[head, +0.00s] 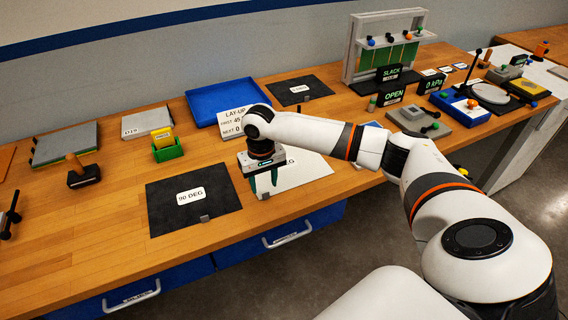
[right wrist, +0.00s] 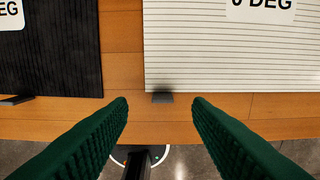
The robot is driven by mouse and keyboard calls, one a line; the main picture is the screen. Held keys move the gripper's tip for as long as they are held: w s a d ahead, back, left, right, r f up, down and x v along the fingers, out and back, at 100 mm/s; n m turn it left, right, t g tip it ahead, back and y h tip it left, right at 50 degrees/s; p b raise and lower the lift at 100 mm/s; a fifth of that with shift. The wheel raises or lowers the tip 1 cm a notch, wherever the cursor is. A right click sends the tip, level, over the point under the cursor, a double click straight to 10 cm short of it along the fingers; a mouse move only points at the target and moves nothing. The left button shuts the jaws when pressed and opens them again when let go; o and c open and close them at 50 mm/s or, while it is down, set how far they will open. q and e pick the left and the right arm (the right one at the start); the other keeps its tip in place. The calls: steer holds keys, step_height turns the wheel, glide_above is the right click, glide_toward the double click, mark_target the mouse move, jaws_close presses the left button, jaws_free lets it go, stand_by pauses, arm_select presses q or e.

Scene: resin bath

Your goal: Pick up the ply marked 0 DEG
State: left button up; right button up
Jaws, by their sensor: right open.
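The white ply (head: 308,169) lies flat on the wooden bench, its label partly hidden by my right arm in the head view. In the right wrist view the ribbed white ply (right wrist: 220,58) shows a label (right wrist: 263,8) cut by the frame edge, reading 0 DEG. A small dark tab (right wrist: 162,98) sticks out from its near edge. My right gripper (head: 263,186) points down at the ply's near left edge. Its green fingers (right wrist: 160,106) are open and empty, with the tab between their tips in the picture. Height above the bench is unclear. My left gripper is not in view.
A black ply (head: 165,212) marked 90 DEG lies left of the white one, with bare bench between. A LAY-UP card (head: 237,120) and blue tray (head: 225,98) stand behind. Another dark ply (head: 314,82) lies farther back. The bench's front edge is close below the gripper.

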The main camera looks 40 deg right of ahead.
step_height(320, 180, down, 4)
steer(key=shift+d+f+p, duration=0.1)
steer(key=shift+d+p, duration=0.05)
steer(key=shift+p, duration=0.2)
jaws_close()
